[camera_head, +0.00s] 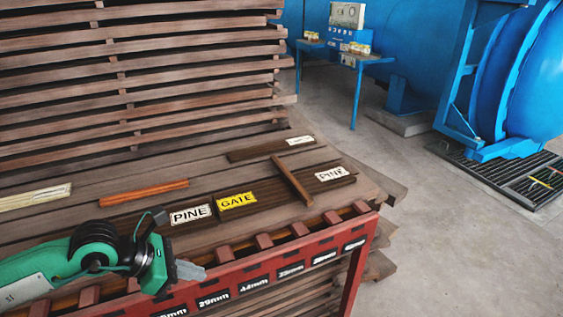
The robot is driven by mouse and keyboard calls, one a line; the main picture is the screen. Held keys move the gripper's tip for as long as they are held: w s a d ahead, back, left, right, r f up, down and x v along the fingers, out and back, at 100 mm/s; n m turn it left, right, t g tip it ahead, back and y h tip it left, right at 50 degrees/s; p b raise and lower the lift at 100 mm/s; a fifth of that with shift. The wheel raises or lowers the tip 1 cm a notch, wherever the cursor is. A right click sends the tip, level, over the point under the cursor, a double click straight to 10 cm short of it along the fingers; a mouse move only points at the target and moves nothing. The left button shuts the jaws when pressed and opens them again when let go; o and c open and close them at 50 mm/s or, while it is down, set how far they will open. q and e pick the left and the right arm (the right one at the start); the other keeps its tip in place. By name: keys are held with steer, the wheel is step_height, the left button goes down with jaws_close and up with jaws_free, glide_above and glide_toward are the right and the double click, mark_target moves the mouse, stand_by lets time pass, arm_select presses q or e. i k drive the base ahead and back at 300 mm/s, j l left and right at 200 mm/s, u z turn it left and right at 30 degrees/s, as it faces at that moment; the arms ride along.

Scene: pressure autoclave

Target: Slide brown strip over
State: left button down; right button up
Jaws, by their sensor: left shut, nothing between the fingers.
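Several strips lie on the plank top of a timber stack. A dark brown strip (292,181) lies crosswise, slanting between a white PINE label (332,174) and a yellow GATE label (236,201). An orange-brown strip (143,193) lies farther left, and a darker brown strip (248,152) lies at the back with a small white label on its right end. My left gripper (190,271) is shut and empty at the front, over the red rack, well to the left of the crosswise strip and apart from all strips. My right gripper is not in view.
A red slotted rack (273,273) with size labels runs along the front edge. Another PINE label (191,214) lies beside the GATE label. A pale strip (35,197) is at far left. Tall stacked planks (130,80) close off the back. Blue autoclave (530,75) stands far right, beyond clear floor.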

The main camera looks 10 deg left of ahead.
mark_target(307, 199)
steer(key=i, duration=1.35)
